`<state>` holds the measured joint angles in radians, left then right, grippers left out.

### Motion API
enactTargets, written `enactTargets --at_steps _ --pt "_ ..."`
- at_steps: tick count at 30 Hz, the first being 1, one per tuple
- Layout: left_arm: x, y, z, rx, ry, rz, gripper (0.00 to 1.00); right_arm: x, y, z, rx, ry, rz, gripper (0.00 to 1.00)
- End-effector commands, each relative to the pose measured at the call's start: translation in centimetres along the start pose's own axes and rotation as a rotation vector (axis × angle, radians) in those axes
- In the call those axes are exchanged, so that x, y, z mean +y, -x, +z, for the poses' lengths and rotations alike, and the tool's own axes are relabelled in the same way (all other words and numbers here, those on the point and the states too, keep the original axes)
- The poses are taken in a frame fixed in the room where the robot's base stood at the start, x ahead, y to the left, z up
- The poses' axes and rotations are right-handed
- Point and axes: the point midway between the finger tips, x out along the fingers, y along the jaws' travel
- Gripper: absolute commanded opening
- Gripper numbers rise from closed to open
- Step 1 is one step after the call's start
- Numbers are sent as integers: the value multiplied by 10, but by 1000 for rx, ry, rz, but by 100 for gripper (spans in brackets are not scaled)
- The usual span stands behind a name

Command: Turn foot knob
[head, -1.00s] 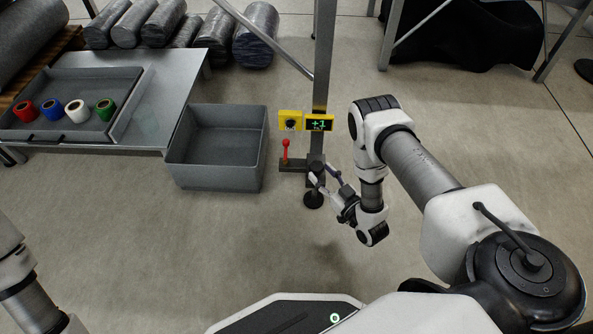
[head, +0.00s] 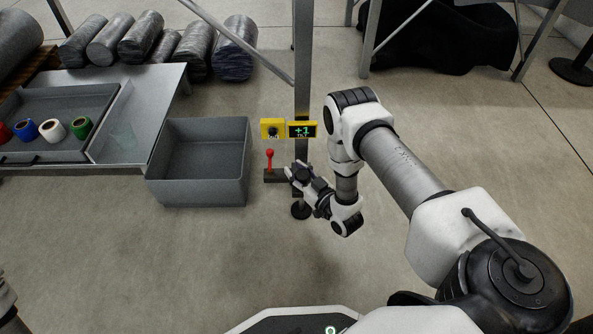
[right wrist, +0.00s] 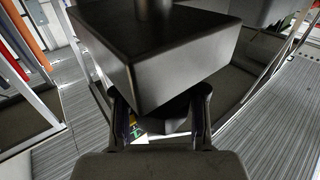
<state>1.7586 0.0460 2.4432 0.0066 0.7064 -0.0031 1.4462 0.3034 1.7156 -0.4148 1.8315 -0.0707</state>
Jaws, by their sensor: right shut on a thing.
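The foot knob (right wrist: 165,121) is a dark round piece low on the grey machine leg (head: 301,75). In the head view my right gripper (head: 296,173) is at the leg's lower part, above its round foot (head: 300,211), and mostly hides the knob. In the right wrist view its two fingers stand on either side of the knob, under a big dark block (right wrist: 165,60), and are shut on it. A yellow-framed display (head: 302,130) on the leg reads "+1 TILT". My left gripper is out of view.
A yellow box with a black dial (head: 272,129) and a red-knobbed lever (head: 269,160) sit just left of the leg. An open grey bin (head: 198,193) stands further left, beside a table (head: 140,105) with coloured rolls. The floor in front is clear.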

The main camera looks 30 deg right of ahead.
Motion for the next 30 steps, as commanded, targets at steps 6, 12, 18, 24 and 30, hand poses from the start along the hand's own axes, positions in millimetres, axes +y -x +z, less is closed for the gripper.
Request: enactTargets --at_steps 6,12,18,24,30 --pt "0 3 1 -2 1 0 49 -1 3 1 -6 -2 -19 3" --pt "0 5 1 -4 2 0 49 -1 3 2 -9 -2 -34 4" --pt "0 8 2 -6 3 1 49 -2 4 2 -10 -3 -55 4" --pt "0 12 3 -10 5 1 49 -2 4 2 -10 -2 -86 4" --pt "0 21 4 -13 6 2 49 -3 5 1 -12 -1 -158 4"
